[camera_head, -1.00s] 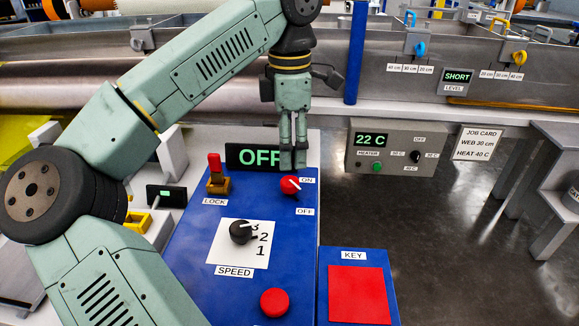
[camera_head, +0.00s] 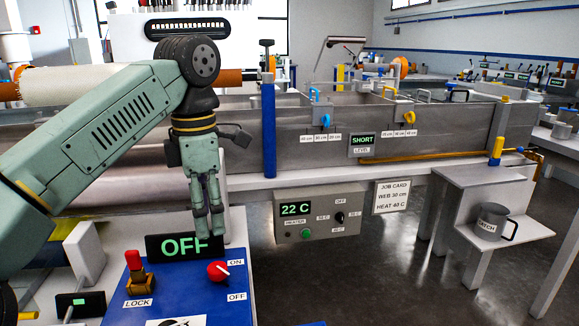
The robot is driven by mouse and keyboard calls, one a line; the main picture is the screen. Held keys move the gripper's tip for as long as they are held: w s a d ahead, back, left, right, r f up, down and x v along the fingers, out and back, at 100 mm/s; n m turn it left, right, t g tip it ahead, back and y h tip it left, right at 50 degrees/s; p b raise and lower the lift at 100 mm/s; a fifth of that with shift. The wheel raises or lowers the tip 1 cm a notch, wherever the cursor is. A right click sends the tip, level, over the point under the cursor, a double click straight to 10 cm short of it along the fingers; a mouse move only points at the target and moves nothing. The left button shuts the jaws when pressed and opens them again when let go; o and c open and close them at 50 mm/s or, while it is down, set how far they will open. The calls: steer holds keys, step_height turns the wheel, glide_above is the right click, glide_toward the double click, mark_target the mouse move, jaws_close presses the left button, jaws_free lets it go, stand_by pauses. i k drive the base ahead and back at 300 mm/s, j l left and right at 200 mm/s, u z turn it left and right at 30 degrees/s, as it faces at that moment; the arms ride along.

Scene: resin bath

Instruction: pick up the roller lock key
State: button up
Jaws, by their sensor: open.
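A red-handled piece (camera_head: 133,260), which looks like the roller lock key, stands upright in a brass lock (camera_head: 140,285) labelled LOCK on the blue control panel (camera_head: 190,300). My gripper (camera_head: 208,222) points down, open and empty, to the right of the lock. Its fingers hang in front of the OFF display (camera_head: 168,246), close to the red ON/OFF knob (camera_head: 218,271). I cannot tell whether they touch the knob.
A grey heater box (camera_head: 322,210) reading 22 C and a job card (camera_head: 392,197) are right of the panel. A metal bath (camera_head: 330,130) runs behind. A CATCH mug (camera_head: 492,224) stands on a grey step (camera_head: 505,238) at the right.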

mark_target(136, 271)
steer(key=k+j, duration=0.7)
steer(key=k, duration=0.15)
